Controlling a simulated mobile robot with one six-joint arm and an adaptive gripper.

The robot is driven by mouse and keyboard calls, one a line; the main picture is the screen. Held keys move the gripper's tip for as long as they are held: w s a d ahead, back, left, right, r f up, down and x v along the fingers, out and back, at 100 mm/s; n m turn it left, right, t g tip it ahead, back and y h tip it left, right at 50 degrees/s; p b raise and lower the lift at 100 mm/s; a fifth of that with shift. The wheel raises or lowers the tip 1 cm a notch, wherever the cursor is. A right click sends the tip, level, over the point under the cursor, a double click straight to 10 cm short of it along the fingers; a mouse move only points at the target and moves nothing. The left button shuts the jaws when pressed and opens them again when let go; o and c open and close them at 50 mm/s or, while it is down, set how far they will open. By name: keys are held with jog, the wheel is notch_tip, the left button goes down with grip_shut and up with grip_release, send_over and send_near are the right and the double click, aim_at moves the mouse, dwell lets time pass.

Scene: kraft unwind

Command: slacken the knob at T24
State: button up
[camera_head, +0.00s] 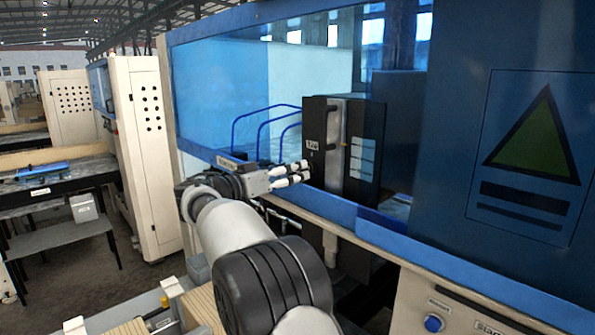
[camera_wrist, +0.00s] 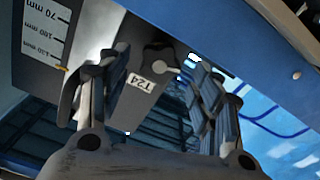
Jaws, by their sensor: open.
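The T24 label (camera_wrist: 135,82) is white and reads upside down in the wrist view, on a grey plate between my fingers. A dark rounded part with a pale round end, which looks like the knob (camera_wrist: 156,54), sits just beyond the label. My gripper (camera_wrist: 150,80) is open, one finger on each side of the plate, with nothing held. In the head view my gripper (camera_head: 305,171) points right at the front of a dark box (camera_head: 316,190), below its small white label. Whether the fingertips touch the knob cannot be told.
A scale plate (camera_wrist: 45,38) marked in mm is at the upper left of the wrist view. Blue bent tubes (camera_head: 265,122) stand behind the gripper. A blue panel (camera_head: 450,120) with a green triangle is at right.

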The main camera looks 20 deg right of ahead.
jog(key=v, duration=0.8)
jog(key=shift+a, duration=0.35)
jog(key=shift+s, duration=0.15)
jog(key=shift+c, duration=0.3)
jog(key=s+a+m+b, duration=0.2)
jog(key=a+m, duration=0.1)
jog(key=a, duration=0.1)
jog(key=p+x, duration=0.5)
jog(key=x, duration=1.2)
jog(key=shift+w, duration=0.1)
